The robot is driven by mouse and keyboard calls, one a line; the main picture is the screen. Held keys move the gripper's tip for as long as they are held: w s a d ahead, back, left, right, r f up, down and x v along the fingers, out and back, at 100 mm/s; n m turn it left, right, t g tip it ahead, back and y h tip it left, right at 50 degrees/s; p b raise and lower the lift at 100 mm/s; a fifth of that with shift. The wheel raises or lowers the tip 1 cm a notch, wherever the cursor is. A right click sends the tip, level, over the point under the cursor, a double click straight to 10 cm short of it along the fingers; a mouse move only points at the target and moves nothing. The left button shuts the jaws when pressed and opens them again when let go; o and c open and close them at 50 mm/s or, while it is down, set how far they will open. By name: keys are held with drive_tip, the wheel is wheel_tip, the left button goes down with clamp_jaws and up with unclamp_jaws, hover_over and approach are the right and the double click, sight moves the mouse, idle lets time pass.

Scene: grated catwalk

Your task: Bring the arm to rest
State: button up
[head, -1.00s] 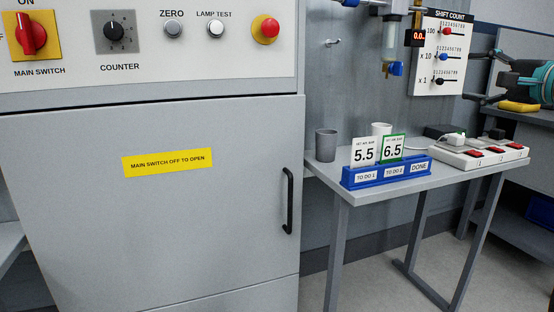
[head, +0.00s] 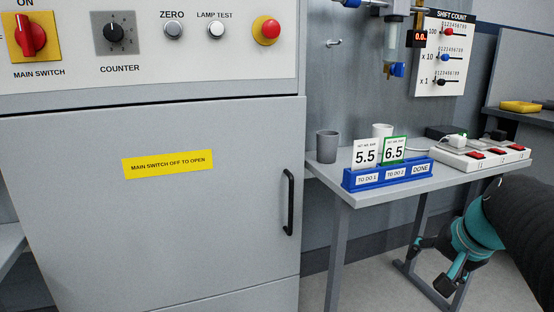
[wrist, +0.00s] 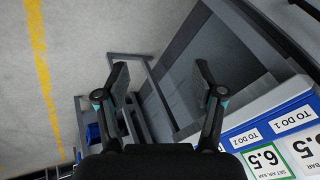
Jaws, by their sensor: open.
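My arm (head: 525,230) comes in from the right edge of the head view, with dark links and teal parts. My gripper (head: 432,264) is at the lower right, in front of the side table's legs and below its top. Its two fingers are spread apart and nothing is between them. In the wrist view my gripper (wrist: 162,76) is also open and empty, with the grey floor and table frame beyond it. The blue card holder (wrist: 262,128) shows at the lower right of that view, apart from the fingers.
A grey cabinet (head: 150,225) with a black handle (head: 289,203) fills the left. Floor shows below the table.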

drive_tip(key=s+a+f+n, duration=0.5)
drive_tip(key=s+a+n, duration=0.3)
drive_tip(key=s+a, duration=0.4)
drive_tip(key=shift+s+a+f+h+p, duration=0.2)
drive_tip(key=shift+a+h+p, duration=0.25)
drive_tip(key=shift+a, duration=0.35)
drive_tip(key=shift+c, duration=0.3)
idle(1.2)
